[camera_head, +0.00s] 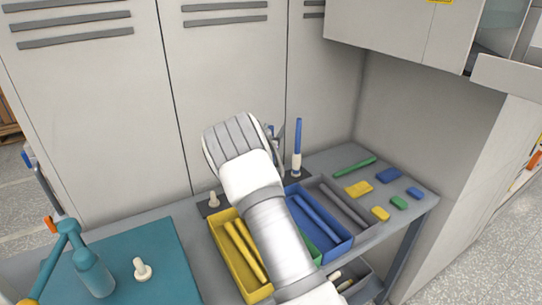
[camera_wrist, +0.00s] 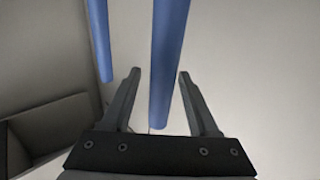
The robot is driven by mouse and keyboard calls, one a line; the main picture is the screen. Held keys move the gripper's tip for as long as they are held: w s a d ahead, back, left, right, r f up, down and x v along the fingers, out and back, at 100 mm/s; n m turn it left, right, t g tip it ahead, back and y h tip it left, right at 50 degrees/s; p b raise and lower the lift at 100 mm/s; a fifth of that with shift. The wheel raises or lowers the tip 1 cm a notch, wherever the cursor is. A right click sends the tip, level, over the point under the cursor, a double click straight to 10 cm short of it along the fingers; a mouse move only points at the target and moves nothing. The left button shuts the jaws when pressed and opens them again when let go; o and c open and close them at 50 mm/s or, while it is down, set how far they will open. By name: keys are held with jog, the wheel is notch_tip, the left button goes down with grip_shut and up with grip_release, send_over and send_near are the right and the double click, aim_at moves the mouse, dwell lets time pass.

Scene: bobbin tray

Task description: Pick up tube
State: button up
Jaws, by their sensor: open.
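In the wrist view my gripper (camera_wrist: 160,73) is open, with one dark finger on each side of a long blue tube (camera_wrist: 166,60). The tube's lower end shows between the fingers, with gaps on both sides. A second blue tube (camera_wrist: 100,38) is left of the fingers. In the head view a blue tube (camera_head: 298,134) stands upright on a pale peg, just right of my wrist. More blue tubes (camera_head: 316,218) lie in the blue bin (camera_head: 337,251). My arm hides most of the gripper in the head view. I cannot match the wrist view's tubes to these.
A yellow bin (camera_head: 254,294) holds yellow tubes, left of my forearm. A grey bin (camera_head: 362,237) is right of the blue one. Coloured blocks and a green tube (camera_head: 355,167) lie at the table's right. Lockers (camera_head: 230,80) stand behind.

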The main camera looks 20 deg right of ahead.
jog(key=shift+c, duration=0.2)
grip_shut()
dwell(1.1)
